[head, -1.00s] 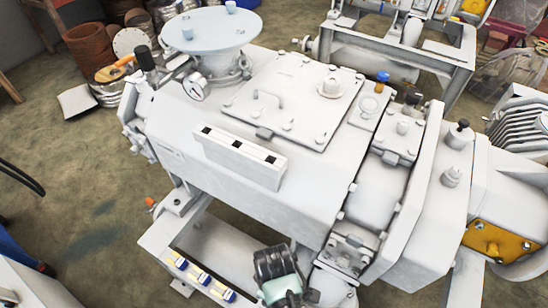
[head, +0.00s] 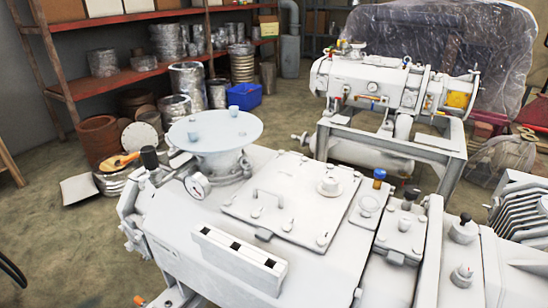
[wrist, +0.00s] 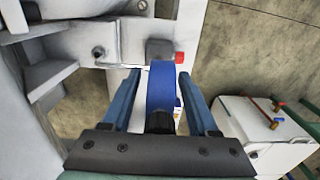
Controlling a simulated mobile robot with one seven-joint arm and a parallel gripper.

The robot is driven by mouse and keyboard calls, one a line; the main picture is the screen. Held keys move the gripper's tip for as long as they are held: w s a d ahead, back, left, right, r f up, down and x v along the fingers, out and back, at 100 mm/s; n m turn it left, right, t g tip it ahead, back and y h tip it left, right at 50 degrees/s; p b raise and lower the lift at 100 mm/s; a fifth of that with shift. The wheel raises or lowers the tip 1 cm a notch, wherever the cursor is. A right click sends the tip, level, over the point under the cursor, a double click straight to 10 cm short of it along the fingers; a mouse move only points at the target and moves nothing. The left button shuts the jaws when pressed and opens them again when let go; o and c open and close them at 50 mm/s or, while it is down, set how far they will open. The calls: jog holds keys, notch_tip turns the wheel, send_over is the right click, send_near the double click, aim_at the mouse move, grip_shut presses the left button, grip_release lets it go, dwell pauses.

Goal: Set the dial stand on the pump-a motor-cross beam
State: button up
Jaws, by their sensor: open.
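In the wrist view my gripper (wrist: 158,76) is open, its two dark blue fingers pointing away from me. A blue upright band-like body (wrist: 161,86) stands between the fingers, with a black knob (wrist: 159,122) at its near end. It may be the dial stand; no dial face shows. A dark block (wrist: 160,49) and a red piece (wrist: 180,57) lie just past it, beside a white frame beam (wrist: 110,51) with a bolt. I cannot tell whether this is the motor-cross beam, or whether the blue body touches it. In the head view my gripper is out of sight.
A second pump (head: 390,85) stands behind. In the wrist view a white box (wrist: 262,130) sits right; concrete floor is clear above it.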

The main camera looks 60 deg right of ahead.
notch_tip(320, 180, up, 12)
jog(key=p, duration=0.3)
jog(key=shift+r, duration=0.15)
